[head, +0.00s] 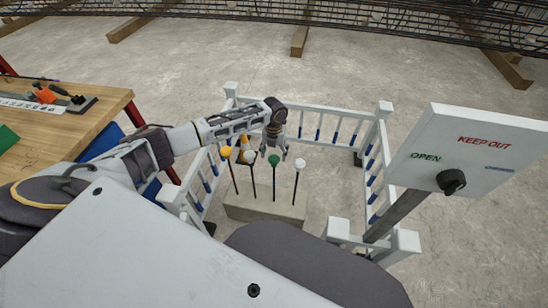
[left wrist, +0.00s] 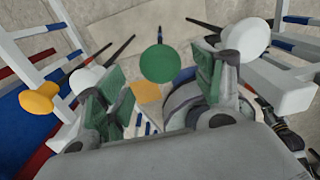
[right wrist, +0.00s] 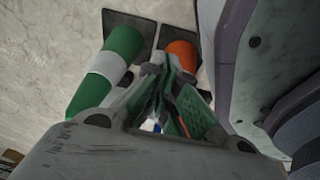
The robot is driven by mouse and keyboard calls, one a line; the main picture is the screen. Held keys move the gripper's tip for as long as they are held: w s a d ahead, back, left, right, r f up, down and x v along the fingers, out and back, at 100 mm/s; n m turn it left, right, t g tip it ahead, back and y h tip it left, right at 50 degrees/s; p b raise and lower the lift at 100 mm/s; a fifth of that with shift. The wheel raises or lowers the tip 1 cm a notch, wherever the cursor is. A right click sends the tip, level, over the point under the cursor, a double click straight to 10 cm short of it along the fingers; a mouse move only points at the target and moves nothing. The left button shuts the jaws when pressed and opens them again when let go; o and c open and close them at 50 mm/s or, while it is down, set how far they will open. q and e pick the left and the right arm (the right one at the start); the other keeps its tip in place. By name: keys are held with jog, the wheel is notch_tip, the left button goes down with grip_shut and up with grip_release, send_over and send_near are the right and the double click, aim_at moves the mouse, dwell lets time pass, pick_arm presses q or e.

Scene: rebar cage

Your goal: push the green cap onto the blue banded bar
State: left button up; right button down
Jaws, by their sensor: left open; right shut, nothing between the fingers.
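The green cap (head: 274,160) shows at the top of a dark upright bar (head: 274,182) in the head view; whether it is seated cannot be told. My left gripper (head: 278,151) is just above the green cap. In the left wrist view the round green cap (left wrist: 160,64) appears between the open fingers (left wrist: 160,82), with nothing gripped. A short dark bluish piece of bar shows past the cap; the blue band is not clear. My right gripper (right wrist: 165,82) is shut and empty in the right wrist view, away from the bars.
Neighbouring bars carry an orange cap (head: 227,152), a white cap (head: 249,157) and another white cap (head: 300,164). They rise from a concrete block (head: 240,207) inside a white railing (head: 330,113). A sign panel (head: 468,155) stands right.

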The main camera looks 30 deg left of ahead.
aim_at(274, 157)
pick_arm(q)
notch_tip(274, 157, up, 7)
jog(key=shift+r, duration=0.15)
jog(key=shift+d, duration=0.1)
dwell(1.1)
